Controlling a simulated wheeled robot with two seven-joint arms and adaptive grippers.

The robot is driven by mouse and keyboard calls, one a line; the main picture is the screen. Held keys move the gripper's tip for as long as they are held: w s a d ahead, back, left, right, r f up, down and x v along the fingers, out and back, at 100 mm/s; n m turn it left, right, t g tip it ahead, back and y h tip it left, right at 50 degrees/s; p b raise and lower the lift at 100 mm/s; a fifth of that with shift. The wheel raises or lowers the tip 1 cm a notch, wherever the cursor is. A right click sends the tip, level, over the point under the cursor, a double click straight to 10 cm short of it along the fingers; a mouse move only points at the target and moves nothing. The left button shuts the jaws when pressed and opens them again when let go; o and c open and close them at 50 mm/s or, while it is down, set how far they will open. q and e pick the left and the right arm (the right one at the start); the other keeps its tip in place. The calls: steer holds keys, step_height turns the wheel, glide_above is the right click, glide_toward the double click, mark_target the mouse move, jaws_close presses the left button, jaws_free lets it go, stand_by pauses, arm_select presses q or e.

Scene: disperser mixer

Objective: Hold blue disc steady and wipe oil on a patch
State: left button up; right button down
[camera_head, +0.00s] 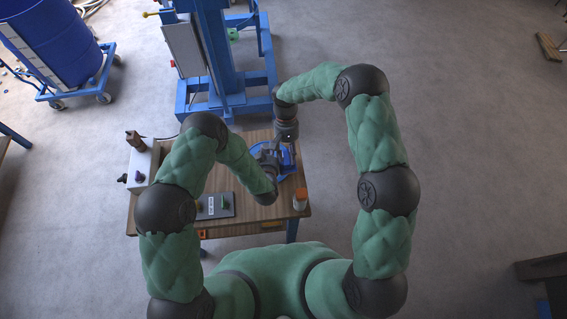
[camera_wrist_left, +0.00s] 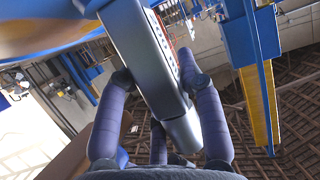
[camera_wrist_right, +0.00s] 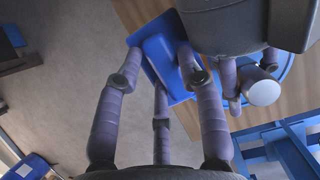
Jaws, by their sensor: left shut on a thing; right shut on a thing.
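The blue disc (camera_head: 258,149) lies on the small wooden table, partly hidden by my grippers; its edge shows in the right wrist view (camera_wrist_right: 284,68). My left gripper (camera_head: 266,160) is over the disc. In the left wrist view its fingers (camera_wrist_left: 158,78) are shut on a silver-grey bar (camera_wrist_left: 148,55); whether the bar joins the disc is unclear. My right gripper (camera_head: 288,146) is at the disc's far right side. In the right wrist view its fingers (camera_wrist_right: 160,82) are shut on a flat blue block (camera_wrist_right: 163,52). I cannot tell whether the block touches the disc. No oil patch is clearly visible.
A white-and-orange jar (camera_head: 300,198) stands at the table's right edge. A dark plate (camera_head: 217,206) with a green item lies at the front left, near a grey control box (camera_head: 142,160). The blue mixer frame (camera_head: 222,70) stands behind. The grippers are close together.

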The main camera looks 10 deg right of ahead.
arm_select(q)
steer(key=shift+s+d+f, duration=0.25)
steer(key=shift+s+f, duration=0.05)
steer(key=shift+s, duration=0.1)
arm_select(e)
steer(key=shift+s+a+v, duration=0.15)
steer(key=shift+v, duration=1)
steer(key=shift+s+a+v, duration=0.1)
steer(key=shift+a+v, duration=0.05)
steer(key=shift+v, duration=1.05)
steer(key=shift+r, duration=0.1)
arm_select(q)
steer(key=o, duration=0.8)
arm_select(e)
steer(key=shift+s, duration=0.1)
arm_select(q)
steer(key=shift+w, duration=0.1)
arm_select(e)
steer(key=shift+d, duration=0.1)
arm_select(q)
steer(key=shift+a+r, duration=0.1)
steer(key=shift+r, duration=0.05)
steer(key=shift+w+r, duration=0.15)
steer(key=shift+r, duration=0.55)
arm_select(e)
steer(key=shift+s, duration=0.1)
arm_select(q)
steer(key=o, duration=0.5)
